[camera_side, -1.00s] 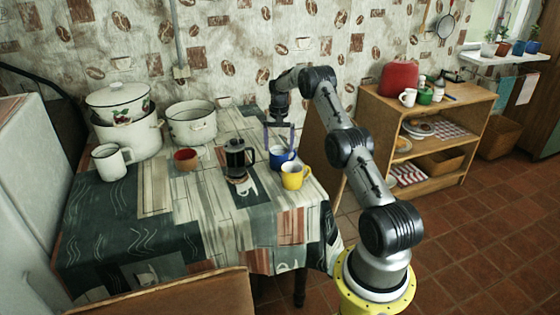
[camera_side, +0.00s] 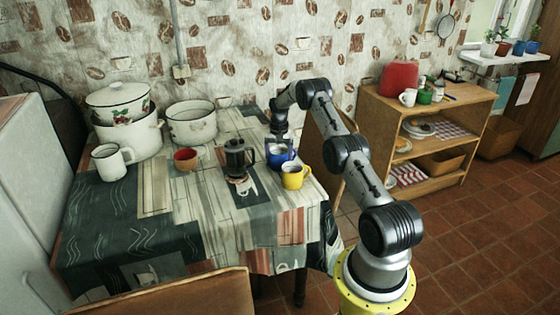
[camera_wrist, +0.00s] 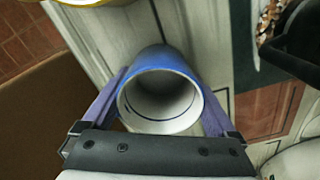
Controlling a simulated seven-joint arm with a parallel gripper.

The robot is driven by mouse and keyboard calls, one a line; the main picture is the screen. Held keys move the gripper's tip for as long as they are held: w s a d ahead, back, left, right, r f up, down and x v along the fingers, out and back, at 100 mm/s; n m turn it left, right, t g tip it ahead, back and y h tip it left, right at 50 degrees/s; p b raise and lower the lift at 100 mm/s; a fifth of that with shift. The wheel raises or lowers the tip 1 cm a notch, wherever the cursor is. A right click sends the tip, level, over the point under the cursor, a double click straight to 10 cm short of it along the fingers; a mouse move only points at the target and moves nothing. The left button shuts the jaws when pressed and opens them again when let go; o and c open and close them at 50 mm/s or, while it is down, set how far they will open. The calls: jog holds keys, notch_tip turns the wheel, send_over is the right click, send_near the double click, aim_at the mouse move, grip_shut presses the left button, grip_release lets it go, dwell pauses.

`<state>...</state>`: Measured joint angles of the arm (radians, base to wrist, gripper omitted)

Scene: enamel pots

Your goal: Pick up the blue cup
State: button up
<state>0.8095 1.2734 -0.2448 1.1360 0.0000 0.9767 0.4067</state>
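The blue cup (camera_side: 278,161) stands upright on the table, behind the yellow cup (camera_side: 293,176) in the side view. In the wrist view the blue cup (camera_wrist: 163,88) shows its white inside and blue outer wall. My gripper (camera_side: 281,148) is lowered over it, with one blue-purple finger on each side. In the wrist view my gripper (camera_wrist: 163,84) has its fingers spread wide beside the cup walls. It looks open, around the cup. Whether the fingertips touch the wall is hard to tell.
The black coffee press (camera_side: 238,160) stands just left of the blue cup. A red-brown bowl (camera_side: 186,159), a white mug (camera_side: 112,162) and white enamel pots (camera_side: 192,123) stand further left. The table's front middle (camera_side: 170,225) is clear.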

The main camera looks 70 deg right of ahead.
jog(key=shift+r, duration=0.1)
jog(key=c, duration=0.9)
jog(key=shift+c, duration=0.2)
